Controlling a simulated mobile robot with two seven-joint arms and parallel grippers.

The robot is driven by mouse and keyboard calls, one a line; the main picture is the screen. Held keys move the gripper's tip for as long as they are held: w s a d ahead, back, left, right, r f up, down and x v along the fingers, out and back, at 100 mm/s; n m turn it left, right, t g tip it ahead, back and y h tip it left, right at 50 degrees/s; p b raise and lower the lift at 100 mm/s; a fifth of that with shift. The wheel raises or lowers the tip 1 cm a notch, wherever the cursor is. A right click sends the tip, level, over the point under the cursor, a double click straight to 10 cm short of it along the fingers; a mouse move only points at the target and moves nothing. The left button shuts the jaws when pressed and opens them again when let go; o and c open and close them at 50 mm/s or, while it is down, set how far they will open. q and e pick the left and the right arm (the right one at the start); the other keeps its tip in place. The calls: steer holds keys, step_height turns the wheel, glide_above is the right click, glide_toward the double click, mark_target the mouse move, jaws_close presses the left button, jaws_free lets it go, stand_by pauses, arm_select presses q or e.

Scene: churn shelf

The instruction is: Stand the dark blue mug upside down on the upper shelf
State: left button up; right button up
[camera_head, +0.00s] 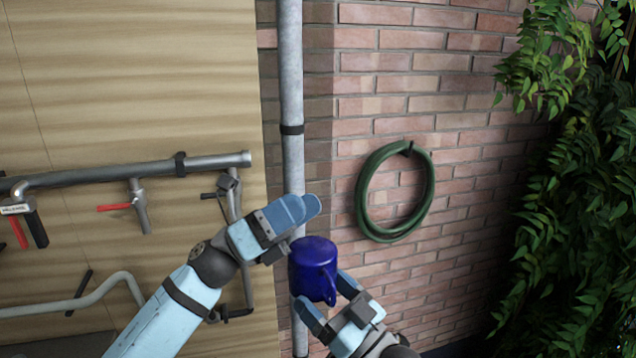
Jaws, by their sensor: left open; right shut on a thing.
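The dark blue mug (312,262) is in the head view, right of the lower middle, in front of the grey vertical pipe. The end facing up looks smooth and closed, and the handle points to the lower right. My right gripper (325,297) comes from below and is shut on the mug at its lower part and handle side. My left gripper (304,210) is open just above and left of the mug, seen from the side with its fingers nearly overlapping. It looks empty. No upper shelf shows in this view.
A brick wall (440,90) with a coiled green hose (364,200) stands behind. The grey pipe (291,90) runs down beside a wooden panel (130,80) with metal pipes and red-handled valves (114,207). Leafy plants (580,200) fill the right side.

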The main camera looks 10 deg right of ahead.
mark_target(318, 251)
arm_select(q)
steer(key=s+d+m+g+y, duration=0.7)
steer(key=d+m+y, duration=0.2)
steer(key=m+y, duration=0.65)
steer(key=w+a+r+m+t+y, duration=0.45)
steer(key=w+a+t+y, duration=0.2)
steer(key=y, duration=0.25)
steer(key=shift+m+t, duration=0.4)
steer(key=shift+t, duration=0.05)
step_height(318, 251, down, 12)
steer(key=shift+d+f, duration=0.15)
steer(key=shift+f, duration=0.1)
